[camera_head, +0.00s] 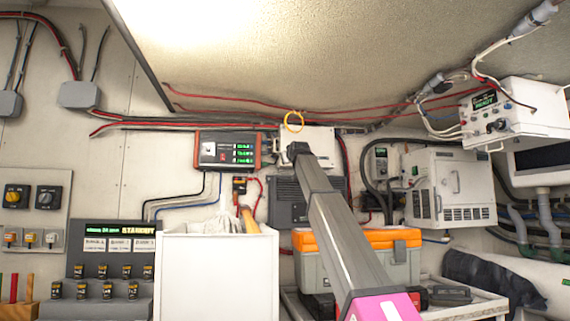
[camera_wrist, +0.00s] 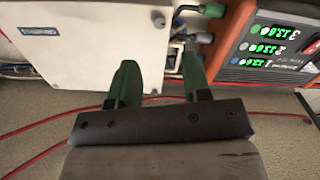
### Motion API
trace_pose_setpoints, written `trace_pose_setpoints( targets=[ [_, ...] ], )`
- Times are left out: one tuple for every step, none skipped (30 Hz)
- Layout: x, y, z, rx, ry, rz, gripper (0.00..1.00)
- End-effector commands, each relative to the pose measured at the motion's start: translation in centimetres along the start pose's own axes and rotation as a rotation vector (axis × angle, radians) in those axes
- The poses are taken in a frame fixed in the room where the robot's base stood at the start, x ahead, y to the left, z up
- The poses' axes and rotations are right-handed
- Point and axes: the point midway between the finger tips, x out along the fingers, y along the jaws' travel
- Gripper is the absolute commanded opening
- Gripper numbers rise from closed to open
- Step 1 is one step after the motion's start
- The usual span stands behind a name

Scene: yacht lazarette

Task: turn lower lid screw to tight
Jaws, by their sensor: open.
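A white box (camera_wrist: 90,40) with a dark label fills the upper left of the wrist view, which looks upside down. A small round screw head (camera_wrist: 158,20) shows near the box's right edge; I cannot read its setting. My gripper (camera_wrist: 160,78) is open and empty, its two green fingers apart and pointing toward the box's edge. The screw head is beyond the fingertips, between their lines. In the head view, the white box (camera_head: 322,143) is on the back wall under the ceiling, partly hidden by my arm. My gripper is hidden there behind the arm.
An orange-red meter with green digits (camera_head: 227,149) is beside the box; it also shows in the wrist view (camera_wrist: 262,45). Red cables (camera_head: 230,122) run along the ceiling edge. An orange-lidded case (camera_head: 365,240) stands below.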

Motion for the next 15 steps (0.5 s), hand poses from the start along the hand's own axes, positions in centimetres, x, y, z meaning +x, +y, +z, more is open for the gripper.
trace_pose_setpoints(
  targets=[
    [1.0, 0.0, -0.1, 0.000, -0.001, 0.000, 0.44],
    [1.4, 0.0, -0.1, 0.000, -0.001, 0.000, 0.44],
    [2.1, 0.1, -0.2, 0.000, 0.000, 0.000, 0.44],
    [2.6, 0.1, -0.2, 0.000, 0.000, 0.000, 0.44],
    [3.2, 0.1, -0.2, 0.000, 0.000, 0.000, 0.44],
    [3.9, 0.1, -0.2, 0.000, 0.000, 0.000, 0.44],
    [4.5, 0.1, -0.2, 0.000, 0.000, 0.000, 0.44],
    [5.1, 0.1, -0.2, 0.000, 0.000, 0.000, 0.44],
    [5.8, 0.1, -0.2, 0.000, 0.000, 0.000, 0.44],
    [6.3, 0.1, -0.1, 0.000, 0.000, 0.000, 0.44],
    [6.8, 0.1, -0.1, 0.000, 0.000, 0.000, 0.44],
    [7.4, 0.1, -0.2, 0.000, 0.000, 0.000, 0.44],
    [7.8, 0.1, -0.2, 0.000, 0.000, 0.000, 0.44],
    [8.1, 0.1, -0.2, 0.000, 0.001, 0.000, 0.44],
    [8.4, 0.1, -0.1, 0.000, 0.001, 0.000, 0.44]
  ],
)
